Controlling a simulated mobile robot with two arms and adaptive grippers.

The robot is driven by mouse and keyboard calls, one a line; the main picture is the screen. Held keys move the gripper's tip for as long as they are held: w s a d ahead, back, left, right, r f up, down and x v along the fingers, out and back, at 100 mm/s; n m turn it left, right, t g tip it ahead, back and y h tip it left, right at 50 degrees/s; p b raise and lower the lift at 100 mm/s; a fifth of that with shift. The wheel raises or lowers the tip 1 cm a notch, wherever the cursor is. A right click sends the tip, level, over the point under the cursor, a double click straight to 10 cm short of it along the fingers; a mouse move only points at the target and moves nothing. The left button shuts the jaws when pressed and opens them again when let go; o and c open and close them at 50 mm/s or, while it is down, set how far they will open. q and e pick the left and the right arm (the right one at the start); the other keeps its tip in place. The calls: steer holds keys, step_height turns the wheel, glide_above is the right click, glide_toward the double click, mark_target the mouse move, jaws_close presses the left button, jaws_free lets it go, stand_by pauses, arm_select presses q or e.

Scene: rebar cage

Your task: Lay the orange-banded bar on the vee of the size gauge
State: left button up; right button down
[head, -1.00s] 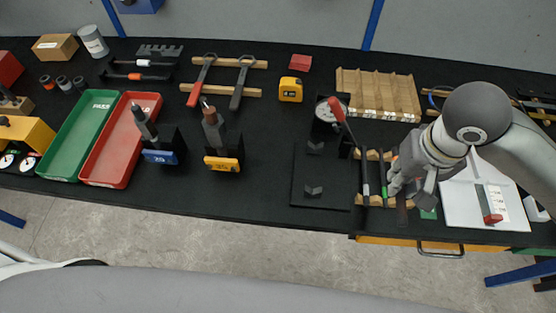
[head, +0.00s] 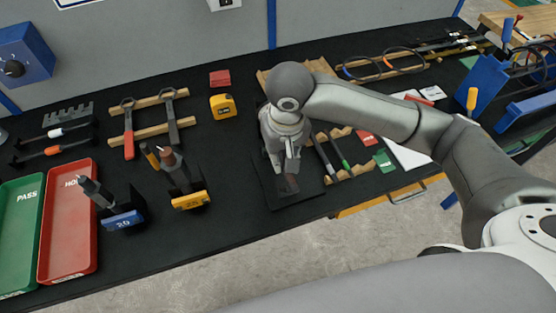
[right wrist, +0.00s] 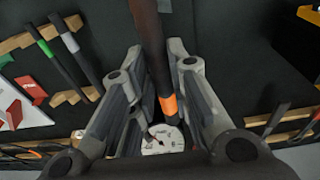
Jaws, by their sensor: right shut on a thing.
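My right gripper (head: 284,164) is over the black base plate of the size gauge (head: 309,188) in the head view. In the right wrist view its fingers (right wrist: 156,62) are shut on the orange-banded bar (right wrist: 158,60). The bar is dark, with an orange band near the dial end, and runs lengthwise between the fingers. Its brownish end (head: 291,184) shows below the gripper in the head view. The gauge's white dial (right wrist: 163,140) lies just past the band. The vees are hidden, so I cannot tell whether the bar touches them. My left gripper is out of view.
A wooden rack (head: 350,172) right of the gauge holds a green-banded bar (head: 339,150) and another bar. Two holders with dark upright tools, one with a blue label (head: 122,220) and one yellow (head: 189,200), stand to the left. Bench is clear between them and the gauge.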

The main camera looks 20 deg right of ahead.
steer(key=shift+w+a+f, duration=0.1)
steer(key=shift+w+f, duration=0.75)
steer(key=shift+f, duration=0.05)
steer(key=shift+w+f, duration=0.4)
steer(key=shift+f, duration=0.05)
step_height(320, 180, down, 3)
steer(key=shift+r+p, duration=0.1)
steer(key=shift+p, duration=0.5)
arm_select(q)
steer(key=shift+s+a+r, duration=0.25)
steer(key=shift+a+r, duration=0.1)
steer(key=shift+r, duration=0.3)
arm_select(e)
steer(key=shift+f, duration=0.2)
steer(key=c, duration=1.4)
jaws_free()
steer(key=shift+f, duration=0.1)
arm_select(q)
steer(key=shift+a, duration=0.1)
arm_select(e)
steer(key=shift+o, duration=0.2)
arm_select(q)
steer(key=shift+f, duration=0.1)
